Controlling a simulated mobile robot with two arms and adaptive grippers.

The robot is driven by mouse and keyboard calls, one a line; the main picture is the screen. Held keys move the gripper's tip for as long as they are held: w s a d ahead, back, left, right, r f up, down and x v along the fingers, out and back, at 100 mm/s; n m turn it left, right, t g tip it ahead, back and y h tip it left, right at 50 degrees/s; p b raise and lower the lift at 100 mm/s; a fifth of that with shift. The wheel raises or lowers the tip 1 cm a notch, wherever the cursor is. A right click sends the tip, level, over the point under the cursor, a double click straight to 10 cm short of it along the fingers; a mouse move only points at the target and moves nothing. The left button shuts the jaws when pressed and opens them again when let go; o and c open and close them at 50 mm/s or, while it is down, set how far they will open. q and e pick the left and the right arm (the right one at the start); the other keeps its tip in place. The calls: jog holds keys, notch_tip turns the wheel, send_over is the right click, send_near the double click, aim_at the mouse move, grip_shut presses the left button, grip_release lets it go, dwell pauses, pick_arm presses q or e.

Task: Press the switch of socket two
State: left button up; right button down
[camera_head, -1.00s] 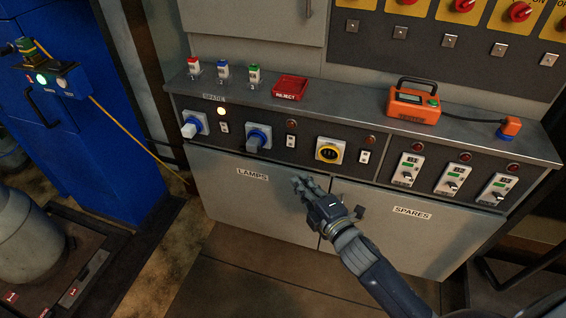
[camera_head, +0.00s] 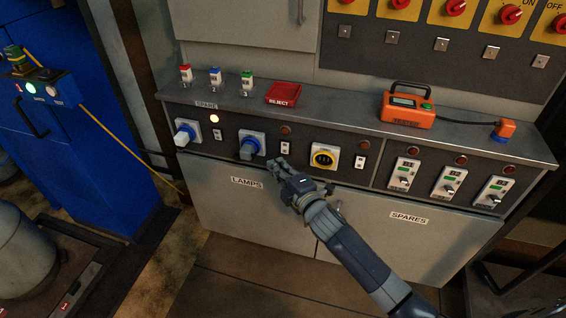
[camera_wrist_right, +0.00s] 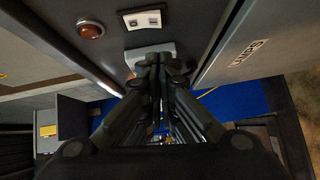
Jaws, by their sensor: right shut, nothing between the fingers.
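The panel has a row of sockets. The second from the left holds a blue plug (camera_head: 252,144), with a small white switch (camera_head: 284,148) to its right and an unlit red lamp (camera_head: 286,129) above that switch. My right gripper (camera_head: 275,166) is shut and empty, just below the second socket and its switch, in front of the LAMPS door. In the right wrist view the shut fingers (camera_wrist_right: 160,64) point at the panel. A white switch (camera_wrist_right: 142,19) and a red lamp (camera_wrist_right: 91,30) lie ahead of them. Contact with the switch does not show. My left gripper is out of view.
The first socket (camera_head: 187,132) has a lit lamp (camera_head: 214,119). A yellow socket (camera_head: 324,156) is to the right. A red REJECT tray (camera_head: 283,94) and an orange tester (camera_head: 407,105) stand on the ledge. Cabinet doors (camera_head: 385,228) lie below.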

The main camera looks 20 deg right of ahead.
aim_at(285, 148)
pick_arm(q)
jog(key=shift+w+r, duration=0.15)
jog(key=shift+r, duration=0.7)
pick_arm(e)
jog(key=shift+w+d+f, duration=0.2)
jog(key=shift+w+d, duration=0.9)
jog(key=shift+w, duration=0.2)
